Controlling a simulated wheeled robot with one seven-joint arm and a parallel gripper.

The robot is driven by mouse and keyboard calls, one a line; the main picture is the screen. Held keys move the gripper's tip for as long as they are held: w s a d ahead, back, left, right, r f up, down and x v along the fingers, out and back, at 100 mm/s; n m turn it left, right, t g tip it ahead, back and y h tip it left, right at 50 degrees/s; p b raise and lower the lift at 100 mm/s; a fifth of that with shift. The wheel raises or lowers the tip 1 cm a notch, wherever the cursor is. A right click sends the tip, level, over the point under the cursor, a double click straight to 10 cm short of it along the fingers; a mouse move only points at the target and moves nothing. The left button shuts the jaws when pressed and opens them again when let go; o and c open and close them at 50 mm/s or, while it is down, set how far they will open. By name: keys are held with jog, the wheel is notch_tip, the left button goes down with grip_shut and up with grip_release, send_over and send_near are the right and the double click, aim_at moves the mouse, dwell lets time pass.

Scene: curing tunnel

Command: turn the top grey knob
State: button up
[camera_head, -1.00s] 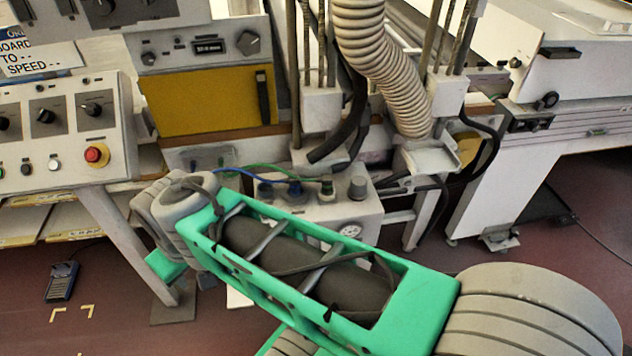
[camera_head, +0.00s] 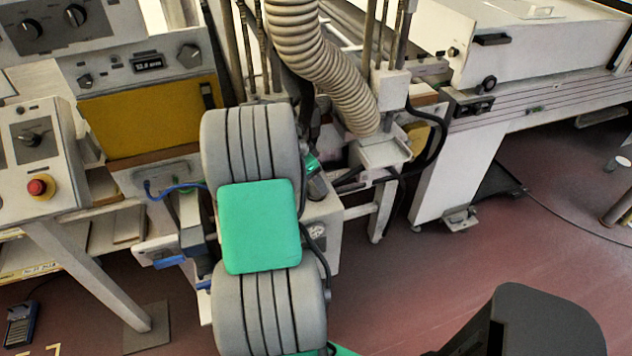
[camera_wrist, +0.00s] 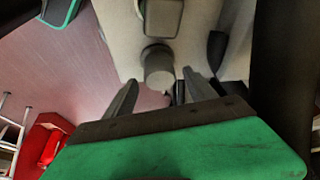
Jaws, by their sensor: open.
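The grey knob (camera_wrist: 158,62) shows in the wrist view as a short round cylinder on the pale box (camera_wrist: 115,30). My gripper (camera_wrist: 160,80) is open, with one dark finger on each side of the knob's near end. I cannot tell whether either finger touches it. In the head view the knob (camera_head: 317,187) is partly visible on top of the pale box (camera_head: 325,240), just right of my arm. My arm hides the left of the box there. The fingers cannot be made out in the head view.
A corrugated hose (camera_head: 325,65) hangs behind the box. A control panel with a red button (camera_head: 40,187) and a yellow-fronted unit (camera_head: 150,115) stand left. A blue cable (camera_head: 172,189) runs close to my arm. Open floor (camera_head: 480,260) lies right.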

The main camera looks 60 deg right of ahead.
jog(key=shift+x, duration=1.1)
jog(key=c, duration=1.4)
